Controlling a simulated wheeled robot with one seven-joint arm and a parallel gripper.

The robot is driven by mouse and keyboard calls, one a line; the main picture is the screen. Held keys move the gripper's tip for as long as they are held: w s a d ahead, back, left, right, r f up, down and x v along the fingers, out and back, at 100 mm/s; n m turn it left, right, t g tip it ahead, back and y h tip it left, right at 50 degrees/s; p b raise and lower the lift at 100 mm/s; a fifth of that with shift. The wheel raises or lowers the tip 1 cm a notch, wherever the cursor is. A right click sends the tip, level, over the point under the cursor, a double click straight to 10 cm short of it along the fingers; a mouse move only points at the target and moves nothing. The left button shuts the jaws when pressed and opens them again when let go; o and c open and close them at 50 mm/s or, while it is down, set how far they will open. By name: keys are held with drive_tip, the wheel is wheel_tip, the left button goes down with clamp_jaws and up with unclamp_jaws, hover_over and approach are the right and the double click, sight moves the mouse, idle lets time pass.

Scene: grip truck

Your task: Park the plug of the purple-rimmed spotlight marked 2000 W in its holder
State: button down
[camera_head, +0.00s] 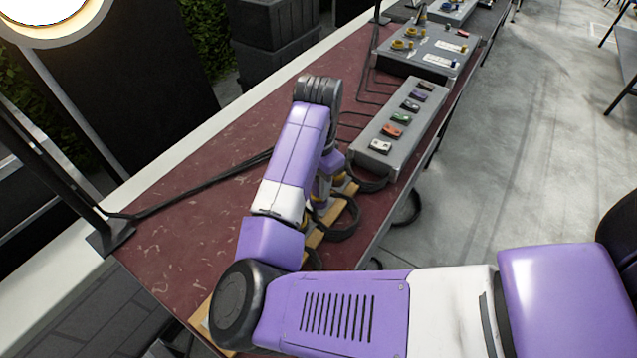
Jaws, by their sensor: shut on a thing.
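My gripper (320,196) points down over the wooden strip (345,205) at the table's front edge, partly hidden behind my own forearm. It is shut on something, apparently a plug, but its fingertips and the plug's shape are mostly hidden. A thick black cable (345,233) loops beside it. Whether the strip is the plug's holder cannot be made out. A lit spotlight (45,12) is cut off at the top left; no purple rim or 2000 W mark can be read on it.
The dark red table (195,185) carries a grey box with several coloured switches (402,125) right of my gripper. A grey panel with yellow parts (428,50) stands farther back. A stand's base (110,238) and thin cables occupy the left. Grey floor is open at right.

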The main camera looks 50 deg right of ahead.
sight(318, 178)
drive_tip(key=shift+f, duration=0.15)
drive_tip(key=c, duration=1)
unclamp_jaws()
drive_tip(key=o, duration=0.3)
drive_tip(key=shift+o, duration=0.2)
drive_tip(key=shift+r+p, duration=2.2)
drive_tip(key=shift+r, duration=0.3)
